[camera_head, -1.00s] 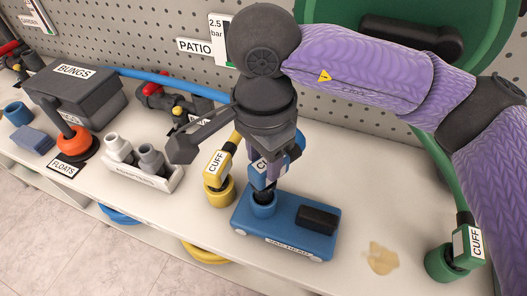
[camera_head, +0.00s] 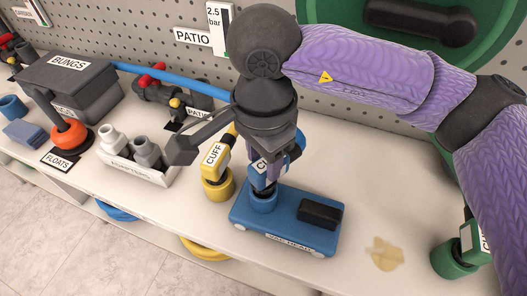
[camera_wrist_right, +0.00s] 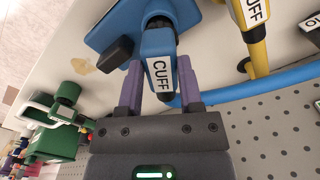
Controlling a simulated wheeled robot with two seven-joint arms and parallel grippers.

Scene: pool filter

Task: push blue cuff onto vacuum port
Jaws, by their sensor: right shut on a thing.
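The blue cuff (camera_head: 257,171), with a white CUFF label, stands roughly upright over the round vacuum port (camera_head: 264,200) at the left end of the blue vacuum head (camera_head: 330,238). My right gripper (camera_head: 271,168) is shut on the cuff from above. In the right wrist view the cuff (camera_wrist_right: 158,45) sits between the purple fingers of the gripper (camera_wrist_right: 159,88), its far end meeting the vacuum head (camera_wrist_right: 103,32). Fingers and cuff hide the join, so I cannot tell how deep the cuff sits. My left gripper is not in view.
A yellow cuff (camera_head: 215,155) on a yellow port stands close left of the vacuum head. A green cuff (camera_head: 471,238) stands far right. Left are an adapter tray (camera_head: 140,168), an orange float (camera_head: 70,136) and a bungs box (camera_head: 100,88).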

